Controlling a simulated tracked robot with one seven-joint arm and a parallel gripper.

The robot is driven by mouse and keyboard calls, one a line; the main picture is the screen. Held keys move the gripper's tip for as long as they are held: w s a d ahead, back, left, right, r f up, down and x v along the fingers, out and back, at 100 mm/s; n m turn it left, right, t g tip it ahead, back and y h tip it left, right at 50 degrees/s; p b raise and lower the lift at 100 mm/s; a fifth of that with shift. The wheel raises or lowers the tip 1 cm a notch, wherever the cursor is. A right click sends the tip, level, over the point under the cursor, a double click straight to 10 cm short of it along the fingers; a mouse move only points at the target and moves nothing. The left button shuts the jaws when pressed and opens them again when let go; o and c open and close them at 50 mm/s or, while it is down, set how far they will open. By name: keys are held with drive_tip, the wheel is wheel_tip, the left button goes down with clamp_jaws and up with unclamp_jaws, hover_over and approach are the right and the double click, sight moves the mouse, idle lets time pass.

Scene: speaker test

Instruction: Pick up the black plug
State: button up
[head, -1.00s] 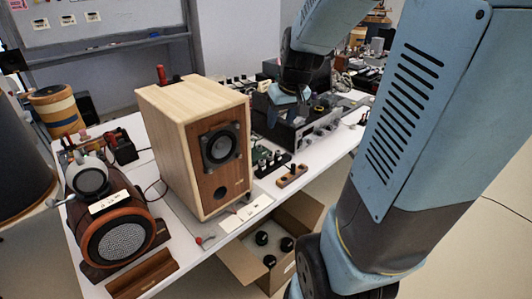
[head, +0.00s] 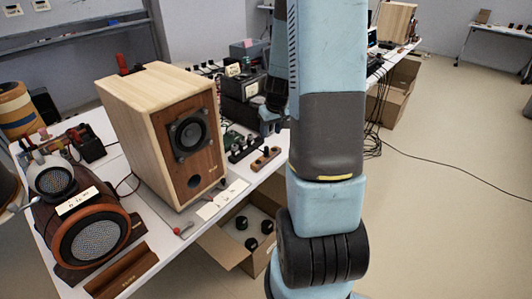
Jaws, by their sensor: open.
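A small wooden block (head: 266,158) lies near the table's front edge, with a small dark peg on top that may be the black plug. A dark strip (head: 245,147) with several black knob-like pieces lies just left of it. I cannot tell which piece is the plug. My gripper (head: 269,122) shows only partly, left of my arm, above and behind the wooden block. It is open, and its fingertips are small and partly hidden by my arm. It appears apart from the block and strip.
A wooden speaker (head: 165,135) stands on the white table (head: 160,215). A round speaker (head: 90,225) is at the front left. An open cardboard box (head: 225,248) with black round parts is below the table edge.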

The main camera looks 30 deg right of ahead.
sight(267, 147)
drive_tip(key=shift+x, duration=5.65)
drive_tip(key=shift+c, duration=0.4)
clamp_jaws()
